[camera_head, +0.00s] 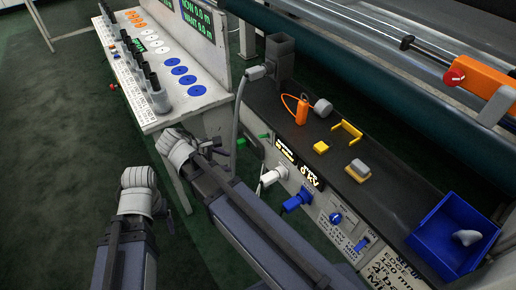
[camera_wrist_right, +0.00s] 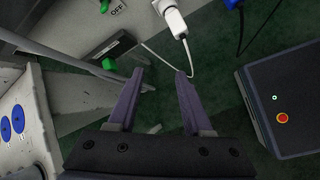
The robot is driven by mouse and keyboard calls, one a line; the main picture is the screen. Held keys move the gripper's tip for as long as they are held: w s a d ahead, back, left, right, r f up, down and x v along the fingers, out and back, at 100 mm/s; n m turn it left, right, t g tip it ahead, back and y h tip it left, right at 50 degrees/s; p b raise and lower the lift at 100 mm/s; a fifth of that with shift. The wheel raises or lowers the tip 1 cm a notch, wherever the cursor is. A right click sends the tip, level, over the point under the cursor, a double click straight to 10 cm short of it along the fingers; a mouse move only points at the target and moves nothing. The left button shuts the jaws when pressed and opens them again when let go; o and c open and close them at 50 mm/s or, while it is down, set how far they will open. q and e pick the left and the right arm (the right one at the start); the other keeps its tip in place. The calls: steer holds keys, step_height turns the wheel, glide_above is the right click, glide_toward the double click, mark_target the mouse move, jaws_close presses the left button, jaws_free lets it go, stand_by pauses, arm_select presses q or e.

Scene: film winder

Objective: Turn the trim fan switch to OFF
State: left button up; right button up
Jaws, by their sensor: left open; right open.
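A small green lever (camera_wrist_right: 107,5) sits beside an OFF label on the grey panel, at the top of the right wrist view. A second green knob (camera_wrist_right: 109,64) sits on a dark box below it. Both green parts show small on the bench front in the head view, at the upper one (camera_head: 265,136) and the lower one (camera_head: 241,142). I cannot read which is the trim fan switch. My right gripper (camera_wrist_right: 160,75) is open and empty, apart from both green parts. My left gripper (camera_head: 168,212) is open and empty over the floor, partly hidden by its wrist.
A white plug (camera_wrist_right: 175,22) with a cable and a blue plug (camera_head: 296,201) stick out of the bench front. A blue tray (camera_head: 425,237) stands on the black bench top. A side table (camera_head: 200,98) with blue discs stands to the left. Green floor is open between.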

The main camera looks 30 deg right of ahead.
mark_target(259, 136)
arm_select(q)
step_height(259, 136, down, 12)
steer(key=b, duration=0.9)
arm_select(e)
steer(key=shift+w+d+f+n+h, duration=0.5)
steer(key=shift+w+d+n+h, duration=0.55)
steer(key=shift+d, duration=1.8)
steer(key=shift+w+d+f+n+h, duration=0.5)
steer(key=shift+w+d+n+h, duration=0.55)
steer(key=shift+d, duration=1.8)
steer(key=shift+w+d+f+n+h, duration=0.65)
steer(key=shift+w+d+n, duration=0.65)
steer(key=shift+d, duration=1.55)
arm_select(q)
steer(key=shift+r, duration=0.15)
arm_select(e)
steer(key=shift+s+r, duration=0.15)
jaws_close()
